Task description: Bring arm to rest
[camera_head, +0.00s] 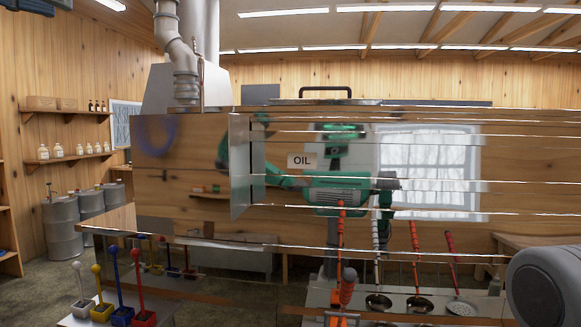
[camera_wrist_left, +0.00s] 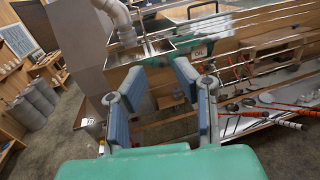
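My left gripper (camera_wrist_left: 158,78) shows in the left wrist view with its two blue-padded fingers apart and nothing between them. It is raised in the air, clear of the syrup evaporator (camera_wrist_left: 215,42) behind it. My right gripper is in neither view.
A metal flap (camera_head: 240,165) stands out beside the OIL label (camera_head: 301,161). Small coloured pots with long handles (camera_head: 145,318) stand at the lower left. Steel barrels (camera_head: 62,228) stand below wall shelves. Floor shows between them.

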